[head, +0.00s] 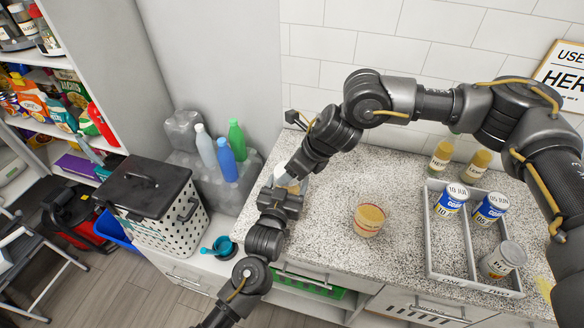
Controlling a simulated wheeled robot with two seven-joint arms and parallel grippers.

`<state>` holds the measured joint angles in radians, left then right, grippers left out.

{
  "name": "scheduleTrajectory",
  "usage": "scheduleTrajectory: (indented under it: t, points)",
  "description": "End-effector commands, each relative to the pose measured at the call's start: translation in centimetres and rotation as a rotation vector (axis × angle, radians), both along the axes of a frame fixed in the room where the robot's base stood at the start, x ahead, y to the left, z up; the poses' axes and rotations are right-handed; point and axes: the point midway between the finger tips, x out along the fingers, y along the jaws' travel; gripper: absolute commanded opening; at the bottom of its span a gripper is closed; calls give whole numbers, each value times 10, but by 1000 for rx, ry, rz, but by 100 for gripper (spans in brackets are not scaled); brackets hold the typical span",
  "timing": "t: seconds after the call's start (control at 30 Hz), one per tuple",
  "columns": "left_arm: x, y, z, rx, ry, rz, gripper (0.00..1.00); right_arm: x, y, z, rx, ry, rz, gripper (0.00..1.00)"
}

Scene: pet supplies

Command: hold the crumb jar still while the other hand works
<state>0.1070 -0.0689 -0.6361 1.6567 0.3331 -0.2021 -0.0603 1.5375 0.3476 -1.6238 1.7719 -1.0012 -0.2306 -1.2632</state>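A pale, light-coloured container (288,184) stands at the counter's left end, mostly hidden by my two hands. My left gripper (287,190) comes up from the bottom and is at this container; its fingertips are hidden. My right arm reaches across from the right, and my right gripper (292,170) points down at the same container from above. I cannot see whether either gripper is closed on it. A round tub (369,220) with tan contents stands upright and apart on the open counter. I cannot tell which of the two is the crumb jar.
A grey divided tray (431,262) at right holds blue-labelled cans (452,198) and a grey-lidded can (502,260) near its front. Two yellow-topped jars (441,155) stand behind. Left of the counter are bottles (226,160) and a black-lidded basket (152,205). Mid-counter around the tub is clear.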

Motion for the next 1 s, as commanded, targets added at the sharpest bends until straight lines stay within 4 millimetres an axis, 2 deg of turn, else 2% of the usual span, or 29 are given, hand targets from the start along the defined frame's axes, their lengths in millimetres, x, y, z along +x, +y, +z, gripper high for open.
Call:
scheduleTrajectory:
  t: [0.43,1.0]
  points:
    - [0,0,0,0,0,0,29,1,1,1,3,-2,-1,38]
    - [0,0,0,1,1,-1,29,2,2,-7,3,-3,-1,38]
